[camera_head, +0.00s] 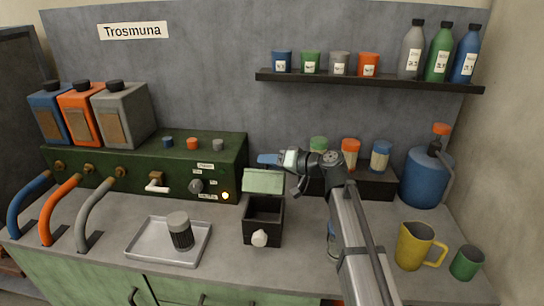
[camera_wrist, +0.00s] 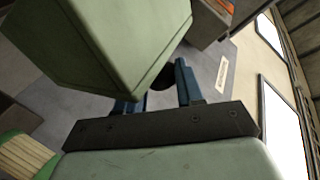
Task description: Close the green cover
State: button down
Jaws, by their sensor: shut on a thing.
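The green cover (camera_head: 263,181) stands raised, tilted back, at the rear of a small dark open box (camera_head: 249,233) on the counter. The box has a pale round knob on its front. My gripper (camera_head: 268,160) is at the cover's upper edge, coming in from the right. In the wrist view the cover (camera_wrist: 105,45) is large and close, overlapping one of the blue fingers (camera_wrist: 158,92). My gripper is shut on the cover, though the exact contact is partly hidden.
A metal tray (camera_head: 142,255) with a dark, grey-capped jar (camera_head: 180,232) stands left of the box. The green machine (camera_head: 120,160) is behind. A yellow jug (camera_head: 413,246) and green cup (camera_head: 466,263) stand right. My arm hides part of the counter.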

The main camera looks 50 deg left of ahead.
aim_at(262, 173)
jog(key=s+d+n+y, duration=0.1)
jog(key=s+d+f+n, duration=0.1)
jog(key=s+d, duration=0.1)
jog(key=shift+s+d+f+n+y, duration=0.2)
jog(key=shift+d+n+y, duration=0.1)
jog(key=shift+y, duration=0.1)
jog(key=shift+s+d+f+n+y, duration=0.4)
jog(key=shift+s+d+f+n, duration=0.2)
jog(key=shift+n, duration=0.2)
jog(key=shift+s+d+f, duration=0.5)
jog(key=shift+s+f, duration=0.05)
jog(key=shift+s, duration=0.05)
jog(key=shift+s+d+f, duration=0.35)
jog(key=shift+f, duration=0.35)
jog(key=c, duration=0.7)
grip_release()
jog(key=shift+c, duration=0.2)
jog(key=shift+o, duration=0.2)
